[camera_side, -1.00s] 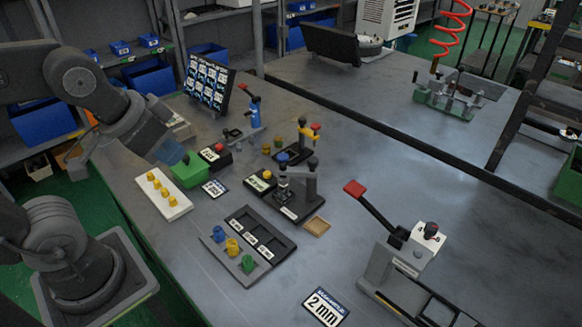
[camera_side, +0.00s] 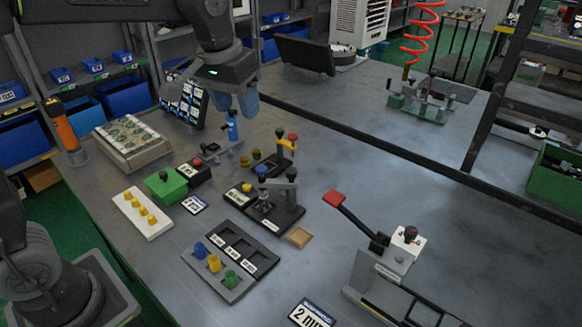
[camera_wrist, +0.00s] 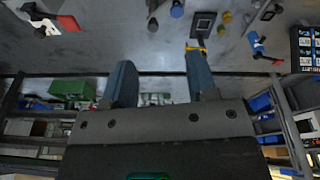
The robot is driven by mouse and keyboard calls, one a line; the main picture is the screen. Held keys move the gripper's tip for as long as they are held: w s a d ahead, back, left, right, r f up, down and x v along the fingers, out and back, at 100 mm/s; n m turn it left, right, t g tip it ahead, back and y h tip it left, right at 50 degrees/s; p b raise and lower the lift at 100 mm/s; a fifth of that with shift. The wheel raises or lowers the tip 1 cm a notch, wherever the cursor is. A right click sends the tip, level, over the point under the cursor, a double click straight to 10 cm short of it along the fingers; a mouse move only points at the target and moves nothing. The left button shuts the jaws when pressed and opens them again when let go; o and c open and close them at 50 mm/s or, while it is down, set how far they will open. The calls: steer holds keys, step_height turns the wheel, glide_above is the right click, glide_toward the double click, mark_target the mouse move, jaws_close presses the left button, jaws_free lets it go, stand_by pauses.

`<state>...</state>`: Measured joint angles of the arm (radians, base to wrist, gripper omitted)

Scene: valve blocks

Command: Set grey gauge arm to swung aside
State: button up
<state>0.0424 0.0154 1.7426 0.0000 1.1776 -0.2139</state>
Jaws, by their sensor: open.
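The grey gauge arm (camera_side: 285,186) stands on a dark labelled base (camera_side: 264,222) at mid-table in the side view, with a black knob on its top. It appears to reach over the part on that base. A dark knob with grey beneath it (camera_wrist: 152,12) shows at the top edge of the wrist view and seems to be this arm. My gripper (camera_side: 238,110) is open and empty, behind and left of the arm, high over the back of the table near the blue-handled clamp. Its two blue fingers (camera_wrist: 161,62) are wide apart.
The blue-handled clamp (camera_side: 232,128) and tilted label board (camera_side: 184,101) are near my gripper. A red-handled press (camera_side: 372,255) stands front right. The table right of the gauge is mostly clear.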

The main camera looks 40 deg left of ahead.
mark_target(292, 171)
steer(key=w+d+f+n+g, duration=0.1)
steer(key=w+f, duration=0.2)
steer(key=w, duration=0.3)
steer(key=w+d+f+g, duration=0.1)
steer(key=w+f, duration=0.3)
steer(key=w, duration=0.2)
steer(key=f, duration=1.4)
steer(key=shift+w, duration=0.25)
steer(key=shift+c, duration=0.3)
steer(key=shift+r, duration=0.1)
jaws_close()
